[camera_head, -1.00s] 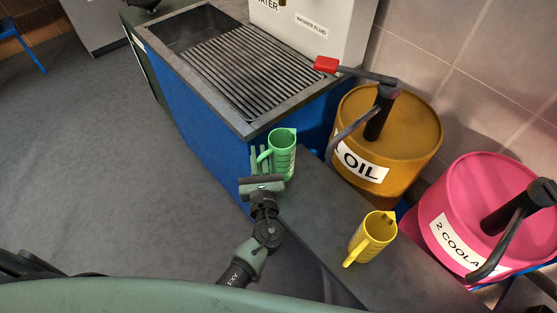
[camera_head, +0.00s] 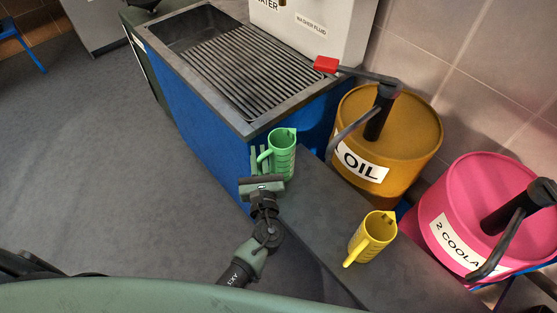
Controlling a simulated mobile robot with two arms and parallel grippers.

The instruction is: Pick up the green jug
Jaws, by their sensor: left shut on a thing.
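The green jug (camera_head: 284,155) stands upright at the left end of the dark bench, beside the blue sink cabinet. My left gripper (camera_head: 260,165) is at the jug's left side, with its fingers around the handle. It is shut on the jug's handle. The fingertips are partly hidden by the gripper body and the jug. My right gripper does not show.
A yellow jug (camera_head: 374,236) stands on the dark bench (camera_head: 318,216) to the right. An orange oil drum (camera_head: 408,125) and a pink coolant drum (camera_head: 470,205), both with pumps, stand behind. The blue cabinet (camera_head: 205,130) with a grated sink is behind the green jug.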

